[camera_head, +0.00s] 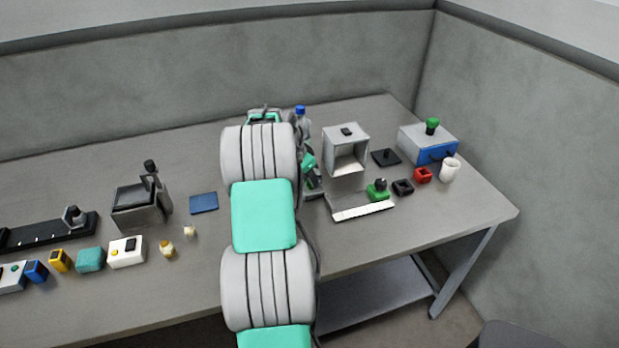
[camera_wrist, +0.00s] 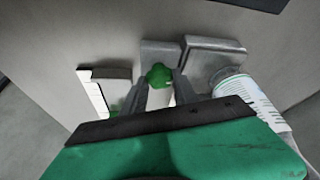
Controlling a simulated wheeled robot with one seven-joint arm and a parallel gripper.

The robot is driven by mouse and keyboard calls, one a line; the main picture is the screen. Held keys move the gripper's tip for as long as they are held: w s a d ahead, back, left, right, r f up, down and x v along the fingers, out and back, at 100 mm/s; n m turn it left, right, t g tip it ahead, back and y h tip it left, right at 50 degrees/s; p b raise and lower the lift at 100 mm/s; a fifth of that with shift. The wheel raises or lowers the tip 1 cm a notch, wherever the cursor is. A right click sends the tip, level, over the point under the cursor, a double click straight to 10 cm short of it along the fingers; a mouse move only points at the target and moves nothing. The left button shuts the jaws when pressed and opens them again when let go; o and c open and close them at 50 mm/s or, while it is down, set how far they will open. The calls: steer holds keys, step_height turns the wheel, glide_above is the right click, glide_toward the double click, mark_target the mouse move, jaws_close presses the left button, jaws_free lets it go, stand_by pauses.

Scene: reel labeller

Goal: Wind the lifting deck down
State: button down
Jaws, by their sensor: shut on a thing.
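In the wrist view my gripper (camera_wrist: 160,82) has its two grey fingers closed on a small green knob (camera_wrist: 158,73). Grey blocky parts (camera_wrist: 215,50) stand just beyond the knob; I cannot tell which of them is the lifting deck, or how high it stands. In the head view my arm covers most of that spot. Only a dark, grey-and-green piece (camera_head: 313,184) shows beside the arm, and the fingertips are hidden there.
A labelled bottle (camera_wrist: 246,98) stands close to the right finger in the wrist view. In the head view an open-fronted grey box (camera_head: 347,137), a white strip (camera_head: 362,211) and a white mug (camera_head: 450,170) are to the right. A black-and-grey device (camera_head: 137,207) stands left.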

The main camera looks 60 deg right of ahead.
steer(key=shift+f+b, duration=0.15)
steer(key=shift+b, duration=0.55)
steer(key=shift+r+n, duration=0.2)
steer(key=shift+n, duration=0.1)
steer(key=c, duration=1.2)
jaws_free()
steer(key=shift+c, duration=0.2)
steer(key=shift+r, duration=0.1)
steer(key=v, duration=0.7)
steer(key=shift+a+r+b, duration=0.2)
steer(key=shift+r+b, duration=0.05)
steer(key=shift+b, duration=0.15)
